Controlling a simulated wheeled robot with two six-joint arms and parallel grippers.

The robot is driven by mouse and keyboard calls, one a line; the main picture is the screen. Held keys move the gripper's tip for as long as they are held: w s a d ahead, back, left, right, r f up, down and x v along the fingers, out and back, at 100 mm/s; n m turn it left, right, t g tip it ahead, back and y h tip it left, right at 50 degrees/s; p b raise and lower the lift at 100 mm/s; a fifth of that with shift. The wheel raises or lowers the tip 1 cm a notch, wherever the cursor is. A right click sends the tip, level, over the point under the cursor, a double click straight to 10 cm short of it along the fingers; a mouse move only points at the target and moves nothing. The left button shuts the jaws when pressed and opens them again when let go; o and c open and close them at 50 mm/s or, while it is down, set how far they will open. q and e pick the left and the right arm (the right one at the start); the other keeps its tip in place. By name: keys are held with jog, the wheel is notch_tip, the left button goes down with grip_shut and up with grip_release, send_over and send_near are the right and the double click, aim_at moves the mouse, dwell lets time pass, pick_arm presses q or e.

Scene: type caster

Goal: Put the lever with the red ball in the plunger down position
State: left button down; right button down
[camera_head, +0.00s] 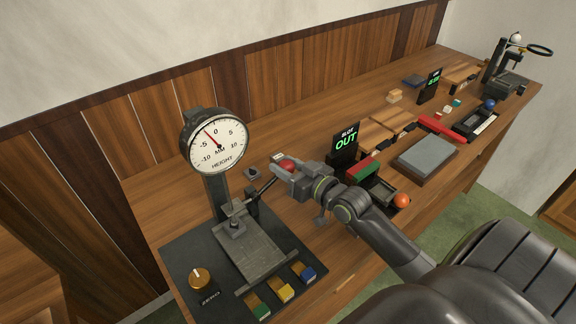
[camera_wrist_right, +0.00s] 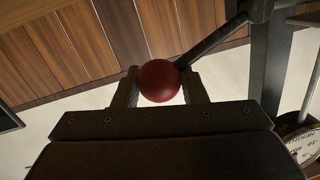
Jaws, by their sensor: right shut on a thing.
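The red ball (camera_head: 287,165) sits at the end of a thin dark lever (camera_head: 262,189) that slopes up to the right from the gauge stand. My right gripper (camera_head: 284,163) is shut on the ball. In the right wrist view the red ball (camera_wrist_right: 159,81) is between the two fingers, and the lever arm (camera_wrist_right: 215,45) runs up to the right from it. The dial gauge (camera_head: 215,141) reads a little left of zero above a dark base plate (camera_head: 180,262) with a grey block. My left gripper is not in view.
Yellow, blue and green blocks (camera_head: 283,292) lie at the plate's front, with a brass knob (camera_head: 199,279) at left.

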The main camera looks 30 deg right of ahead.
jog(key=shift+s, duration=0.1)
dwell(0.5)
jog(key=c, duration=1.1)
grip_release()
jog(key=shift+o, duration=0.9)
jog(key=shift+a+r, duration=0.1)
jog(key=p+v, duration=0.4)
jog(key=v, duration=1.3)
jog(key=shift+s+p, duration=0.2)
jog(key=shift+p, duration=0.15)
